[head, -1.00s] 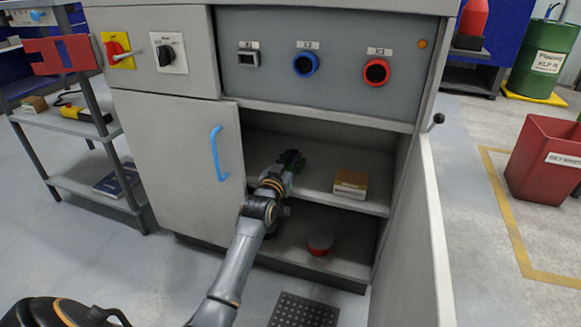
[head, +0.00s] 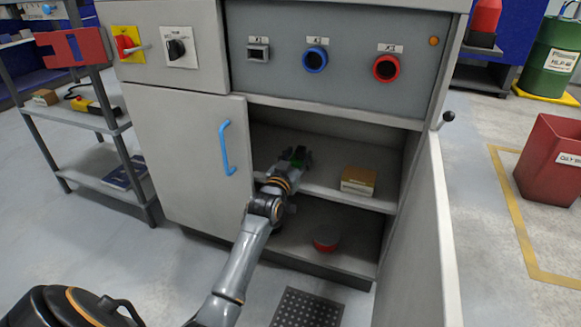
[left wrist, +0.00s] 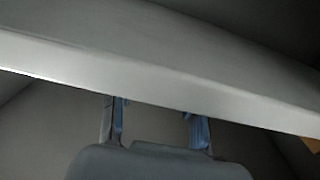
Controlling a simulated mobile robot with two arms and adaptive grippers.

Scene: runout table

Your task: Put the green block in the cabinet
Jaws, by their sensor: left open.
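My right gripper is not in view.
A cardboard box (head: 358,181) stands on the upper shelf, right of my gripper. A red round container (head: 326,238) is on the lower level. The right door (head: 420,240) stands open; the left door (head: 185,150) with a blue handle is shut.

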